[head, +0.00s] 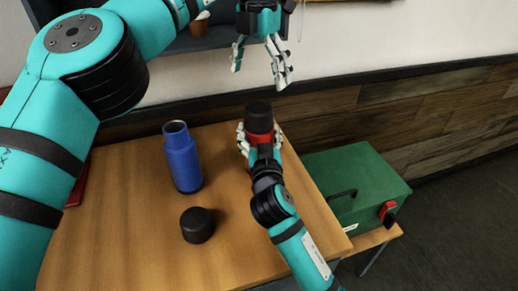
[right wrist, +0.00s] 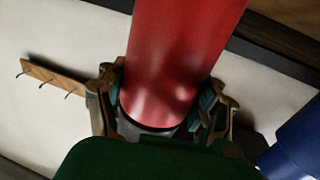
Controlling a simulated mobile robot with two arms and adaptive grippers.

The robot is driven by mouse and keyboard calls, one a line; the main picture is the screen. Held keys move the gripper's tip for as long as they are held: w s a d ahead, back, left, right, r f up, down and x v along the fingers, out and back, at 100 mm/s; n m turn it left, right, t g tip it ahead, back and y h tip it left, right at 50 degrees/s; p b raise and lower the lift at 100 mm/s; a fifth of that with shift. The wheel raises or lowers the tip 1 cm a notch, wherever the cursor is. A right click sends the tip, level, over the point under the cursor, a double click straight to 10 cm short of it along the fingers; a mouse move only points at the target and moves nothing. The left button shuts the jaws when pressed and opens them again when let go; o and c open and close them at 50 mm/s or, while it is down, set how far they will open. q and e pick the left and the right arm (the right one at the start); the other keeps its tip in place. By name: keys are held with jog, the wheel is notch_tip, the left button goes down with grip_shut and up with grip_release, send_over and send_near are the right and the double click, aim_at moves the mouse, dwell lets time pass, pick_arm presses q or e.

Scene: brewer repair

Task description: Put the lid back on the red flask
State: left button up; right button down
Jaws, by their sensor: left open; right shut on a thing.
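The red flask (head: 260,124) stands at the back right of the table, with a black lid (head: 258,109) on its top; whether the lid is fully seated cannot be told. My right gripper (head: 259,140) is shut on the red flask. In the right wrist view the flask's red body (right wrist: 180,60) shows between the fingers, with a dark band at its lower end; its top is out of that view. My left gripper (head: 260,68) is open and empty, above and apart from the lid. Another black lid (head: 197,225) lies on the table in front of the blue flask.
An uncapped blue flask (head: 182,160) stands upright to the left; it also shows in the right wrist view (right wrist: 297,146). A green box (head: 352,180) with a red latch is right of the table (head: 120,225). A dark shelf (head: 215,38) is at the back.

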pick_arm(q)
jog(key=shift+r, duration=0.3)
pick_arm(e)
jog(key=shift+c, duration=0.4)
grip_release()
jog(key=shift+s, duration=0.1)
jog(key=s+d, duration=0.1)
jog(key=s, duration=1)
jog(key=shift+s+d, duration=0.2)
jog(key=shift+s, duration=0.2)
